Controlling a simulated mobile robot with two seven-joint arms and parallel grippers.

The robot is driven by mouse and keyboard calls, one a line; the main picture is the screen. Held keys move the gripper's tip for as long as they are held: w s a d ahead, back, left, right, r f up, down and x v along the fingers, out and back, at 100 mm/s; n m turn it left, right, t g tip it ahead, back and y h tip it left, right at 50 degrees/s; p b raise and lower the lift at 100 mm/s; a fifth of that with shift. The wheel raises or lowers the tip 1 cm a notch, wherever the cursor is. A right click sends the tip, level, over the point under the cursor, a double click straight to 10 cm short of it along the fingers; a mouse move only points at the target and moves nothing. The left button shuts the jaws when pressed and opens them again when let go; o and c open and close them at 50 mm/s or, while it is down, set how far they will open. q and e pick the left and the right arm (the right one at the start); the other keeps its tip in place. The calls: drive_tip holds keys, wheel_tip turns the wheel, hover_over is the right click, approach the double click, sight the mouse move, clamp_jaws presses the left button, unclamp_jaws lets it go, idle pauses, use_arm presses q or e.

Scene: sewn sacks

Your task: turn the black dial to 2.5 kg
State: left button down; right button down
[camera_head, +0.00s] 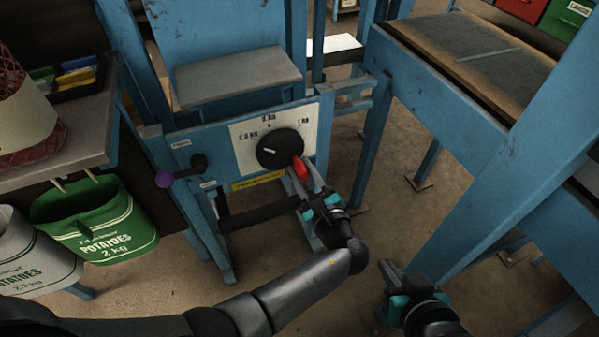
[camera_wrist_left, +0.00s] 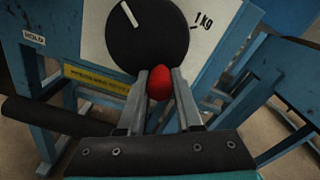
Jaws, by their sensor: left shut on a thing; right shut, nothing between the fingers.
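The black dial (camera_head: 280,147) sits on a white scale plate (camera_head: 240,152) on the blue machine's front. Its white pointer line points left and slightly up, close to the "2.5 kg" label at the plate's left. "2 kg" is at the top and "1 kg" at the upper right. In the left wrist view the dial (camera_wrist_left: 150,40) is cut off at the top. My left gripper (camera_head: 302,168) is shut on a red knob (camera_head: 300,167) at the dial's lower right edge; the knob shows between both fingers in the wrist view (camera_wrist_left: 160,84). My right gripper (camera_head: 389,270) is shut and empty, low and apart from the machine.
A dark bar (camera_head: 258,214) runs below the plate. Green (camera_head: 95,222) and white (camera_head: 35,255) potato sacks hang at the left. A blue table (camera_head: 420,80) stands at the right.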

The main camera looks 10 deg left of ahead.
use_arm(q)
drive_tip(key=shift+w+d+r+n, duration=0.1)
drive_tip(key=shift+r+n, duration=0.1)
drive_tip(key=shift+n, duration=0.2)
drive_tip(key=c, duration=0.6)
unclamp_jaws()
